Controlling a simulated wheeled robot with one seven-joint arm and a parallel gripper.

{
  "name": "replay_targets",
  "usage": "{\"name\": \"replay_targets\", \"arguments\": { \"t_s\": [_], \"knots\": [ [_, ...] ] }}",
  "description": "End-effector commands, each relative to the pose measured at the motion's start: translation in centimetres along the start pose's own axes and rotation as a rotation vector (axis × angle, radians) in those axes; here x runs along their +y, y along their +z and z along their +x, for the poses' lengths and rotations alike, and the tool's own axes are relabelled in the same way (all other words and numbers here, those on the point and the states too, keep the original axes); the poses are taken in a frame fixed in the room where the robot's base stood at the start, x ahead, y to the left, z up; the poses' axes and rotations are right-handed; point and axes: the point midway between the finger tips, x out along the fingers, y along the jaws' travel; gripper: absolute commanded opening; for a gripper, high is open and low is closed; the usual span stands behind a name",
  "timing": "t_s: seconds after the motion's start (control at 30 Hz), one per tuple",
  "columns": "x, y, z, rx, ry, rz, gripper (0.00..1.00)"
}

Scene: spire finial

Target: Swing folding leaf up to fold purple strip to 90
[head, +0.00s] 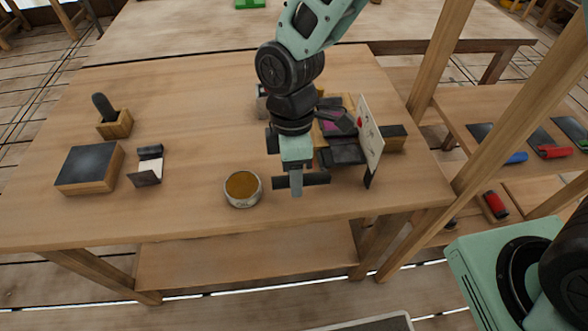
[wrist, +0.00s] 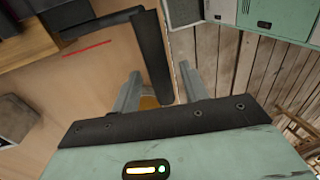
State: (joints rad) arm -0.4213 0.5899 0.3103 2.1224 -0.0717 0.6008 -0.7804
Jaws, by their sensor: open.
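The folding fixture stands at the right of the table, partly hidden behind my arm. A purple strip (head: 331,127) shows as a small patch among its dark and wooden parts. A dark block (head: 345,152) sits just in front of the strip; I cannot tell if it is the folding leaf. My gripper (head: 297,187) points down near the table's front edge, left of the fixture, open. In the wrist view, a long dark bar (wrist: 152,60) ends between the fingers of my gripper (wrist: 159,86) in the picture. Contact is unclear. The purple strip is not seen there.
A round tin (head: 243,203) with amber contents stands just left of my gripper. A white card with a red mark (head: 370,140) stands upright at the fixture's right. A dark-topped block (head: 90,168) and a wooden holder (head: 116,126) are farther left. A wooden post stands right.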

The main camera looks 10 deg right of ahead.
Motion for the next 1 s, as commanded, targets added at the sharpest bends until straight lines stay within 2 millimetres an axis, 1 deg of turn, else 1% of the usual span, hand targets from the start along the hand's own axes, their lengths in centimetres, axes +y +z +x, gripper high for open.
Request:
{"name": "replay_targets", "arguments": {
  "t_s": [0.13,0.17,0.2,0.27,0.3,0.33,0.53,0.67,0.87,1.0],
  "knots": [
    [0.0,0.0,0.0,0.000,0.000,0.000,0.44],
    [0.0,0.0,0.0,0.000,0.000,0.000,0.42],
    [0.0,0.0,0.0,0.000,0.000,0.000,0.30],
    [0.0,0.0,0.0,0.000,0.000,0.000,0.14],
    [0.0,0.0,0.0,0.000,0.000,0.000,0.03],
    [0.0,0.0,0.0,0.000,0.000,0.000,0.00],
    [0.0,0.0,-0.2,0.000,-0.007,0.001,0.00],
    [0.2,0.0,-0.7,0.001,-0.033,0.002,0.00],
    [0.5,0.0,-2.1,0.003,-0.136,0.006,0.00],
    [1.0,0.0,-3.3,0.004,-0.248,0.005,0.00]
  ]
}}
